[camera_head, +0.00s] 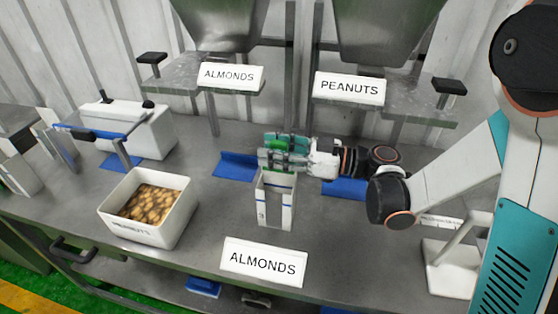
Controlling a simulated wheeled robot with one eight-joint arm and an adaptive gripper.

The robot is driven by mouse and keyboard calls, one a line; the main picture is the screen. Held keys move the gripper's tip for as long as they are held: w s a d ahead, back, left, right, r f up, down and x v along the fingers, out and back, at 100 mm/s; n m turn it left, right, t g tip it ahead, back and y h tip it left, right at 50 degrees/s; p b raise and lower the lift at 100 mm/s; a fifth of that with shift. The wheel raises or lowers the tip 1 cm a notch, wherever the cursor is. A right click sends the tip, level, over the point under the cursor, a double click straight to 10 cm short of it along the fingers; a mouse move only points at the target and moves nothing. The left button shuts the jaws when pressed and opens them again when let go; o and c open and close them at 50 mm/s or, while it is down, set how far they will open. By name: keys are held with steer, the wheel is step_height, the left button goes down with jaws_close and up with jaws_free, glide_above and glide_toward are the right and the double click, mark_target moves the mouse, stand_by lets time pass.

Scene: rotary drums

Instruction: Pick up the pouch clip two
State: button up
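My gripper (272,149) reaches in from the right and points left, just above an upright white-and-grey pouch-like holder (275,203) with a small mark on its front. The teal fingers hide part of the holder's top, and I cannot tell whether they touch it. Bright green shows between the fingers, but I cannot tell whether it is a held clip or part of my gripper. No pouch clip two can be clearly made out.
A white bin of nuts (152,201) stands left of the holder. A white machine (125,130) with a blue-and-black bar is behind it. An ALMONDS sign (263,262) is at the front edge; a PEANUTS sign (349,87) hangs behind.

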steer(key=shift+w+a+b, duration=0.2)
steer(key=shift+a+b, duration=0.1)
steer(key=shift+a, duration=1.2)
steer(key=shift+c, duration=0.5)
jaws_close()
